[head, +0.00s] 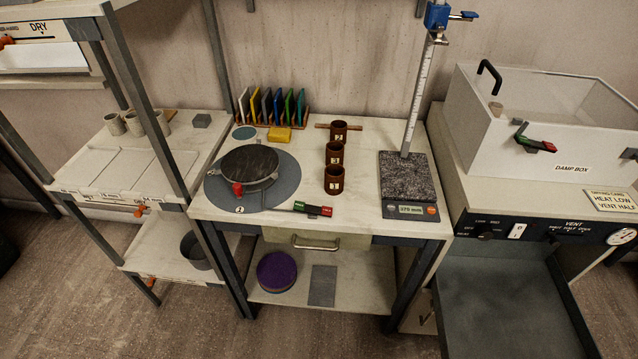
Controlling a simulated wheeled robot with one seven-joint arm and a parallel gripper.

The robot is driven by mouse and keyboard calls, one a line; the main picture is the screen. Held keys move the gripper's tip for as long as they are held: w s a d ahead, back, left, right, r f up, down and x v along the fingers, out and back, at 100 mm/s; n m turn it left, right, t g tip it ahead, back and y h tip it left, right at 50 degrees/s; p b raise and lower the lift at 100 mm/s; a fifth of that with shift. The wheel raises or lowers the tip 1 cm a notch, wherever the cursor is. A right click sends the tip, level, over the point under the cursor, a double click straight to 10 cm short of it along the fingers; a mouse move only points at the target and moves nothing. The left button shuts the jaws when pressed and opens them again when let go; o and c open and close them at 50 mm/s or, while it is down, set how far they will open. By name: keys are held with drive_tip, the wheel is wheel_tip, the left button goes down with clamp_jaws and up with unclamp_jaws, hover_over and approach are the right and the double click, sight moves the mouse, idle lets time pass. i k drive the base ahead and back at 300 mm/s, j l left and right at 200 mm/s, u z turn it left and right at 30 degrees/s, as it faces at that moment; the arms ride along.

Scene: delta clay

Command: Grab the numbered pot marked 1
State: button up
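The brown pot marked 1 (334,181) stands upright on the middle worktable, nearest of three pots in a column. The pot marked 3 (334,154) stands just behind it. The pot marked 2 (339,131) stands at the back, by a thin brown bar. The pot marked 1 rests on the table top and nothing covers its front label. My gripper does not show in this view.
A dark turntable on a grey disc (279,195) lies left of the pots. A red and green piece (312,209) lies in front. A granite-topped scale (406,177) with a tall ruler stands right. A white damp box (550,130) stands further right.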

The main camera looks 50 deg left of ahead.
sight(334, 173)
drive_tip(key=j+u, duration=0.1)
drive_tip(key=u, duration=1.55)
drive_tip(key=i+j, duration=0.3)
drive_tip(key=j, duration=0.15)
drive_tip(key=i+j+z, duration=0.1)
drive_tip(key=i+j, duration=0.25)
drive_tip(key=i+j+z, duration=0.1)
drive_tip(key=i+j, duration=0.15)
drive_tip(key=j, duration=0.3)
drive_tip(key=i+j+z, duration=0.1)
drive_tip(key=z, duration=1.15)
